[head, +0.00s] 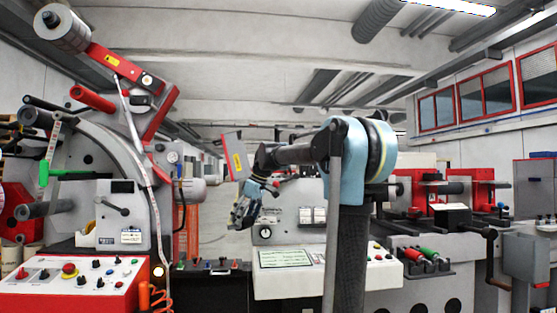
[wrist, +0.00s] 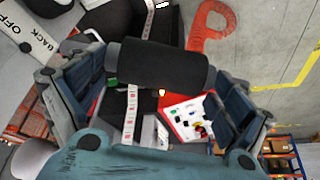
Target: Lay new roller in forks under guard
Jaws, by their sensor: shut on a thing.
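My gripper (head: 243,208) hangs in mid-air in the head view, left of my arm and in front of the grey machine. In the wrist view its blue fingers are shut on a black roller (wrist: 158,68), which lies crosswise between them. In the head view the roller is too small and dark to tell from the fingers. A red plate with a yellow label (head: 236,156), which looks like the guard, stands tilted above and left of my gripper. I cannot make out the forks; my gripper and arm cover part of that area.
A red control panel (head: 70,290) stands at the lower left and a white one (head: 285,262) at the centre. Red and green rollers (head: 422,258) lie in a black rack at the right. The wrist view shows a printed label strip (wrist: 131,110) and an orange coiled hose (wrist: 208,30).

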